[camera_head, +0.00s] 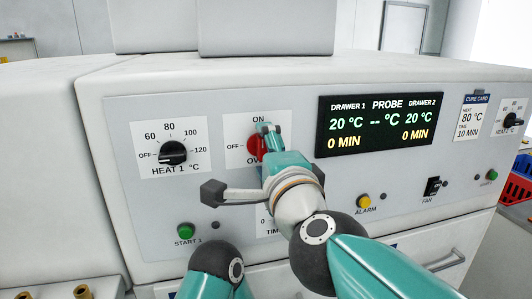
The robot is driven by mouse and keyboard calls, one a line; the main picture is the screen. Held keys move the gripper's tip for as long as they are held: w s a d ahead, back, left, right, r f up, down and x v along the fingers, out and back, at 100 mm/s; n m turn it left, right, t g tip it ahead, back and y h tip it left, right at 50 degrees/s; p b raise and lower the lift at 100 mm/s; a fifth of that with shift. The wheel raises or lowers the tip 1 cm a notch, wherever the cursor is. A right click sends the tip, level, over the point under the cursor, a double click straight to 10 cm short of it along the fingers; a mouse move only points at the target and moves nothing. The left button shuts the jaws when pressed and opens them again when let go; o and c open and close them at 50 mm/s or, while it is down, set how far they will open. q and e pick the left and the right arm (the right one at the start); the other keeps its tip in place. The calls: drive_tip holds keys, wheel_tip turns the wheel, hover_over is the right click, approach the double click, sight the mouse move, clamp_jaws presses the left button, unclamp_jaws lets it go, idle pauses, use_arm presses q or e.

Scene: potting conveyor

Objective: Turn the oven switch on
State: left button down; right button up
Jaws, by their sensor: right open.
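The oven switch is a red rotary knob (254,147) on a white plate with ON at the top and OFF at the left, on the oven's front panel. My right gripper (270,131) is open, with its fingertips over the right side of the knob. It hides part of the knob and the right of its plate. I cannot tell whether the fingers touch the knob, nor where the knob points. My left gripper does not show.
The HEAT 1 dial (173,153) is left of the switch, and a display (380,122) is to the right. Below are a green START 1 button (185,230), a yellow ALARM button (363,201) and a FAN switch (432,187). My wrist partly covers the TIME plate (264,224).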

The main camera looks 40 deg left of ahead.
drive_tip(key=shift+s+d, duration=0.1)
drive_tip(key=v, duration=1.1)
drive_tip(key=shift+s+d, duration=0.2)
drive_tip(key=shift+d, duration=0.1)
